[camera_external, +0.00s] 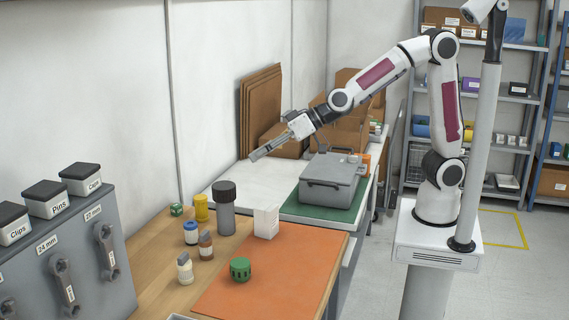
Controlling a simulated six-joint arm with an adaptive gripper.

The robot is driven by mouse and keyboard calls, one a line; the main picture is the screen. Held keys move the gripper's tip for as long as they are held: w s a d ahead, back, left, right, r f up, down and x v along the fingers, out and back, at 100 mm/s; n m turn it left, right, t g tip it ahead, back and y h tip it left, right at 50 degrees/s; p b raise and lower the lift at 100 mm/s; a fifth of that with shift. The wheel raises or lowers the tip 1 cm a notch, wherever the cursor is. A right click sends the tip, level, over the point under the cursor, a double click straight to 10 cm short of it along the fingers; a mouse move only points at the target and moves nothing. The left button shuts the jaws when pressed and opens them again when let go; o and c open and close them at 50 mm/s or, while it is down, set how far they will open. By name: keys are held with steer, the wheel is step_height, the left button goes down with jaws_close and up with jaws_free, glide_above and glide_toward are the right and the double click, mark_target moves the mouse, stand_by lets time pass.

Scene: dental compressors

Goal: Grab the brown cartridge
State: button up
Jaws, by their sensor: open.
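The brown cartridge (206,249) is a small upright cylinder with a pale label band. It stands on the wooden tabletop, just left of the orange mat. A blue-capped bottle (191,237) stands close behind it to the left, and a white-labelled bottle with a pale cap (185,268) stands in front to the left. My gripper (256,156) is open and empty, high above the white worktop. In the picture it is well above and to the right of the cartridge. The gap between its fingers is hard to make out from this angle.
A tall grey cylinder with a dark cap (225,212), a yellow container (201,207) and a white box (266,222) stand behind the cartridge. A green knob-like part (240,269) sits on the orange mat (285,262), which is otherwise mostly clear. A grey case (330,186) stands farther back.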

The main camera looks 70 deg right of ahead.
steer(key=w+a+f+t, duration=0.1)
steer(key=w+a+f, duration=0.3)
steer(key=a, duration=0.2)
steer(key=m+t+h, duration=0.1)
steer(key=t+h, duration=0.2)
steer(key=h, duration=0.2)
glide_toward(207, 239)
steer(key=w, duration=0.3)
steer(key=shift+w+d+r, duration=0.15)
steer(key=shift+d, duration=0.05)
steer(key=shift+s+f, duration=0.2)
steer(key=shift+f, duration=0.15)
steer(key=shift+w, duration=0.15)
steer(key=shift+x, duration=1.15)
steer(key=shift+w+f, duration=0.1)
steer(key=shift+a+x, duration=0.15)
steer(key=shift+x, duration=1.1)
steer(key=shift+a+x, duration=0.1)
steer(key=shift+x, duration=1.15)
